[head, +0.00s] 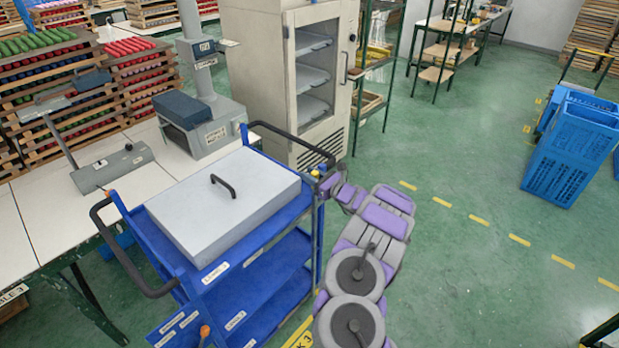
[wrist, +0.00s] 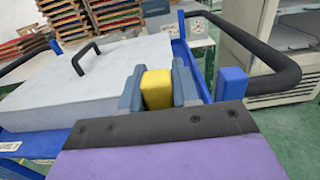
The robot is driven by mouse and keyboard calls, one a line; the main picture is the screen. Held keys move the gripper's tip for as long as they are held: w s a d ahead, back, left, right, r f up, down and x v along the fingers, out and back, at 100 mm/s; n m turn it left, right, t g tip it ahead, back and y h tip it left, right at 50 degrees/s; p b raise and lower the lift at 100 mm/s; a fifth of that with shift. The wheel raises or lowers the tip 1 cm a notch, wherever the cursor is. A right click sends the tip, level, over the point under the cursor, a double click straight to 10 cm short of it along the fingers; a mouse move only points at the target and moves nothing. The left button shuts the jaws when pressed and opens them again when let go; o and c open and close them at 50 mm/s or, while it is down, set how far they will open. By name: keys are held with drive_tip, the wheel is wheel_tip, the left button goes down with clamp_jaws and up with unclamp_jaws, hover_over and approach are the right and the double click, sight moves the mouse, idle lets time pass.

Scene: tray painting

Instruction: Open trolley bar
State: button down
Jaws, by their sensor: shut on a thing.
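The blue trolley (head: 236,292) stands beside the white workbench, with black bent handles at both ends. My gripper (head: 318,178) is at the trolley's right corner. In the wrist view my gripper (wrist: 158,86) is shut on a yellow block (wrist: 157,92), with one grey-blue finger on each side. The block sits by the trolley's blue edge (wrist: 186,62); how it joins the bar is hidden. In the head view only a little yellow (head: 315,172) shows there. A labelled blue bar (head: 172,327) with an orange knob (head: 205,331) shows at the front left.
A pale grey lidded box (head: 215,215) with a black handle rests on the trolley's top. A tall cabinet (head: 305,75) stands behind. Blue crates (head: 570,150) stand at right. The green floor between is clear.

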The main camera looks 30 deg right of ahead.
drive_tip(key=shift+f, duration=0.15)
drive_tip(key=c, duration=0.9)
unclamp_jaws()
drive_tip(key=p+v, duration=0.3)
drive_tip(key=v, duration=1.4)
drive_tip(key=shift+s+d, duration=0.15)
drive_tip(key=shift+s, duration=0.05)
